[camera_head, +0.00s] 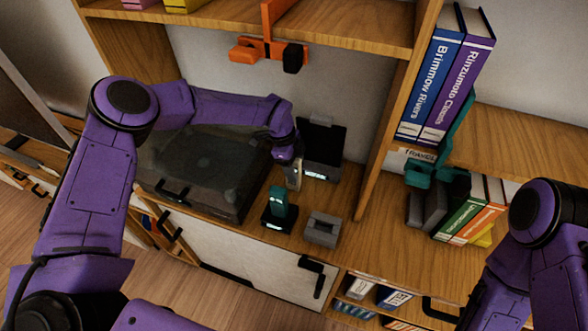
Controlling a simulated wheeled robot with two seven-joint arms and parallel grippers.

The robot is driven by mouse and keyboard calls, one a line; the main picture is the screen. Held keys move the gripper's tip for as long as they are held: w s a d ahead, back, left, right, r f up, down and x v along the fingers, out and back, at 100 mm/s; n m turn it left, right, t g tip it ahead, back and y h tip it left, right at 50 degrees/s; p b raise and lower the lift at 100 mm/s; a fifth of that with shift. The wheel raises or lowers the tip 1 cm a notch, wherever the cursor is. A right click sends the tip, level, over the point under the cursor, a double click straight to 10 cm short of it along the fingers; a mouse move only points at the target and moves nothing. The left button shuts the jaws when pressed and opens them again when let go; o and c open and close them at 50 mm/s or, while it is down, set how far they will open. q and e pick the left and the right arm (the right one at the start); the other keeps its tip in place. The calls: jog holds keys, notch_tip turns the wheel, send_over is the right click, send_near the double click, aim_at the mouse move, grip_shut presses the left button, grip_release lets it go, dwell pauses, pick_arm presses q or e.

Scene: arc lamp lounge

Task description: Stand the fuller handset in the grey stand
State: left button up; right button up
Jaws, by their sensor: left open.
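The grey stand (322,229) is a small block with a dark slot, on the wooden shelf; it looks empty. Left of it a teal handset (279,199) stands upright in a black base (277,220) with a small lit mark low on its front. Behind them a larger black device (323,142) has a lit display low on its front; I cannot tell if it holds a handset. Charge levels are too small to read. My left gripper (293,174) is open, just above and behind the teal handset, and holds nothing visible. My right gripper is out of view.
An upright wooden panel (387,130) stands to the right, with books (445,75) and a teal bracket (437,172) beyond.

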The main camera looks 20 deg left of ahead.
pick_arm(q)
jog(key=shift+f, duration=0.1)
grip_shut()
